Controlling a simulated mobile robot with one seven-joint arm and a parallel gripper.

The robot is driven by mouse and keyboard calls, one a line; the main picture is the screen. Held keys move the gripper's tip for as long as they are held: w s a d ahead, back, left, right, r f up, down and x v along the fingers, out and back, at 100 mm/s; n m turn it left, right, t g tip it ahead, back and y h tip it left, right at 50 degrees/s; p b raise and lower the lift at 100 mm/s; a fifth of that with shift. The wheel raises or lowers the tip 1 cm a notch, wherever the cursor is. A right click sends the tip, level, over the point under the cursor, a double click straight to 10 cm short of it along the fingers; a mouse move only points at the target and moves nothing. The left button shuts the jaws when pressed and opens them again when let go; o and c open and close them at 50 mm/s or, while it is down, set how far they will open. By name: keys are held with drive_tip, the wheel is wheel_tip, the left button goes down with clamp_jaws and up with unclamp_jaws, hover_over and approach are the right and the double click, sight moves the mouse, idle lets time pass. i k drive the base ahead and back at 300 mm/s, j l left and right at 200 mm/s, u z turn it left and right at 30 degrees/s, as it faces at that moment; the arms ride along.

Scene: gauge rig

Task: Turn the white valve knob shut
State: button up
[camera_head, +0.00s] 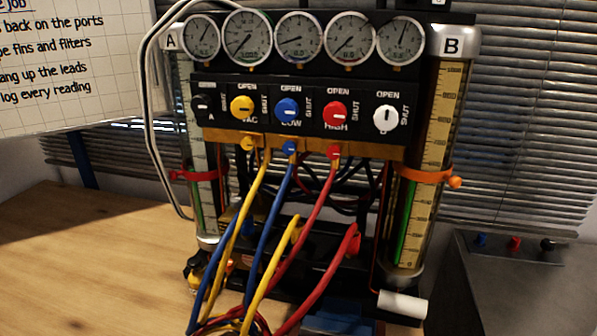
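The white valve knob (385,119) is at the right end of the black valve panel on the gauge rig. It has OPEN printed above it and SHUT printed at its right. Its ridge looks roughly upright, in line with OPEN, though the mark is too small to read surely. To its left are the red knob (335,115), the blue knob (287,110) and the yellow knob (242,109), with their marks lying roughly sideways. A small black knob (203,104) is at the far left. My gripper is not in view, and nothing touches the white knob.
Several round gauges line the rig's top. Cylinder B (432,170), with an orange clamp (425,174), stands right of the white knob. Yellow, blue and red hoses hang in front below. A white cylinder (403,304) is at the lower right. The space before the white knob looks clear.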

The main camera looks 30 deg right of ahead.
sight(386, 118)
drive_tip(key=k+l+u, duration=0.75)
drive_tip(key=k+l, duration=0.1)
